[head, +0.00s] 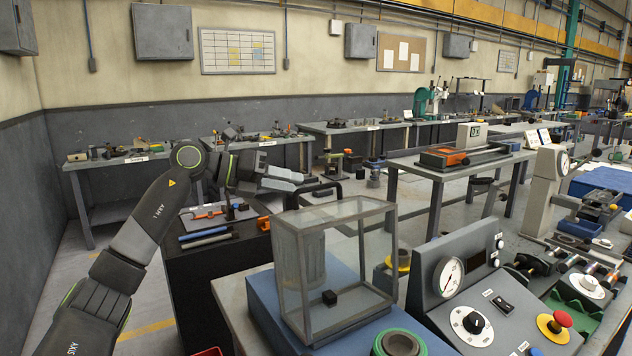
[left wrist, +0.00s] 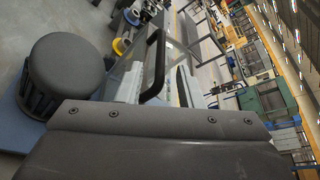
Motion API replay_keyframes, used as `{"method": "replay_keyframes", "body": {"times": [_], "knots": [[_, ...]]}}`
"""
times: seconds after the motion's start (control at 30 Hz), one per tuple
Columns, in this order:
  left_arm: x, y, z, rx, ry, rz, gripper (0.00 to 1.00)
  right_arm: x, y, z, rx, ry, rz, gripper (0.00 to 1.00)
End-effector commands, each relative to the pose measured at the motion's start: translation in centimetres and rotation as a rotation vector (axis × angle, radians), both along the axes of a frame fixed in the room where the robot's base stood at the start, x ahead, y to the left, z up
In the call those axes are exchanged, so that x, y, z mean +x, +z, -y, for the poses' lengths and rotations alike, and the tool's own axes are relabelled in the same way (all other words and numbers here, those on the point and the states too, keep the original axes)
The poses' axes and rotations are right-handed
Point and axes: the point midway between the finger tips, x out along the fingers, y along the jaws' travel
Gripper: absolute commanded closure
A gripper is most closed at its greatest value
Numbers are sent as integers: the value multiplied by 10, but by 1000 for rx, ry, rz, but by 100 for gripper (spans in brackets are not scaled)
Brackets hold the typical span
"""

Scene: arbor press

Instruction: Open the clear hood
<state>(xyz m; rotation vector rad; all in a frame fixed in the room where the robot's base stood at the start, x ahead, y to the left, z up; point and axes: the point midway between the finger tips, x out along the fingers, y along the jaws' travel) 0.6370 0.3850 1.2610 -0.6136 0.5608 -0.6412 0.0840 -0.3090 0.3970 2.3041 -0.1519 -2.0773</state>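The clear hood (head: 362,212) is a see-through box with a grey frame, standing on a blue base (head: 266,306). Its lid looks level. A black bar handle (head: 318,188) shows at its upper left edge, and also in the left wrist view (left wrist: 156,62). My left gripper (head: 312,182) reaches in from the left at the handle. In the left wrist view its two pale fingers (left wrist: 155,88) stand apart, with the handle between them; I cannot tell whether either touches it. A small black block (head: 329,298) shows through the panels. My right gripper is out of view.
A grey ribbed cylinder (left wrist: 65,78) stands beside the gripper in the left wrist view. A control panel (head: 465,285) with a gauge and red button (head: 558,320) is right of the hood. A dark cabinet (head: 215,285) with tools stands at left.

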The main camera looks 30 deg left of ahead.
Motion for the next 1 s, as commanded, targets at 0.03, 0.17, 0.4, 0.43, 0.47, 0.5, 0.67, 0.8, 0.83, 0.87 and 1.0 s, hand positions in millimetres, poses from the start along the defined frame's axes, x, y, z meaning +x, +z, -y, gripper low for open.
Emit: {"method": "replay_keyframes", "body": {"times": [0.03,0.17,0.4,0.43,0.47,0.5,0.67,0.8,0.83,0.87,1.0], "knots": [[6,0,8,-4,-4,0,67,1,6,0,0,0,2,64],[21,-6,23,-4,-4,0,67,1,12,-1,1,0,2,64],[40,-16,42,-1,-1,1,67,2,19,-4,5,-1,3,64],[42,-17,43,-1,-1,0,67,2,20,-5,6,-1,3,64],[43,-17,45,-1,-1,1,67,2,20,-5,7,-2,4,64],[44,-18,46,-1,-1,1,67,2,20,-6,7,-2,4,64],[46,-19,47,1,0,1,67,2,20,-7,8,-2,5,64],[46,-19,47,1,0,1,67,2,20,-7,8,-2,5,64],[46,-19,47,1,0,1,67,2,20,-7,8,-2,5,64],[46,-19,47,1,0,1,70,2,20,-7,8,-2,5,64],[46,-19,47,0,0,0,89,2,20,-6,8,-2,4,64]]}}
